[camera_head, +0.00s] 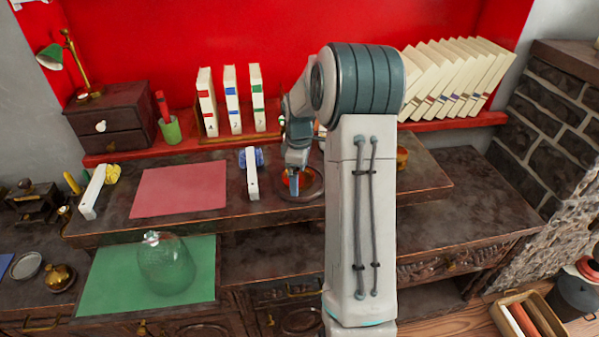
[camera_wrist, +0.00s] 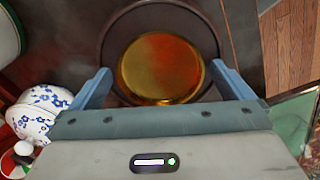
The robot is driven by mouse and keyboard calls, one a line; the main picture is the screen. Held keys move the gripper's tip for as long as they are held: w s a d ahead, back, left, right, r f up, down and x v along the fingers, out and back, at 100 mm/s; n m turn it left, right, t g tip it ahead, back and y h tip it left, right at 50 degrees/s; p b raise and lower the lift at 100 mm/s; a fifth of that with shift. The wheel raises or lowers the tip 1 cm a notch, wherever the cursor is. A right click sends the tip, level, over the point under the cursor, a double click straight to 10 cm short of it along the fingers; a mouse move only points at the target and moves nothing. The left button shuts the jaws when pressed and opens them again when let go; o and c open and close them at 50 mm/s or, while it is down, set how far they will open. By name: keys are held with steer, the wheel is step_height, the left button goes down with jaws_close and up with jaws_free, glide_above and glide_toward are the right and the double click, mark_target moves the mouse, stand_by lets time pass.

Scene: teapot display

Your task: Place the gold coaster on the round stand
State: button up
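The gold coaster (camera_wrist: 160,68), a shiny round disc with reddish reflections, lies flat within the dark rim of the round stand (camera_wrist: 118,30) in the wrist view. My gripper (camera_wrist: 161,72) is open, with one blue-grey finger on each side of the coaster and a gap between each finger and its edge. In the head view my gripper (camera_head: 293,186) points down over the dark round stand (camera_head: 316,187) on the raised shelf. Only a reddish part of the coaster shows there, beside the fingers. Whether the coaster touches the stand's surface is hard to tell.
A blue-and-white patterned pot (camera_wrist: 38,108) is left of my gripper in the wrist view. A white upright block (camera_head: 252,174) stands left of the stand. A red mat (camera_head: 178,190) lies clear further left. A glass dome (camera_head: 167,265) sits on the green mat (camera_head: 110,285).

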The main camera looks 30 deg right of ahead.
step_height(320, 180, up, 11)
steer(key=s+a+r+m+t, duration=0.1)
steer(key=s+a+r+m, duration=0.35)
steer(key=s+a, duration=0.5)
steer(key=s+a+f+m+t, duration=0.1)
steer(key=s+a+m, duration=0.2)
steer(key=s, duration=0.5)
steer(key=s+a+f+m, duration=0.2)
steer(key=s+a+m, duration=0.1)
steer(key=s, duration=0.4)
steer(key=shift+s+t, duration=0.4)
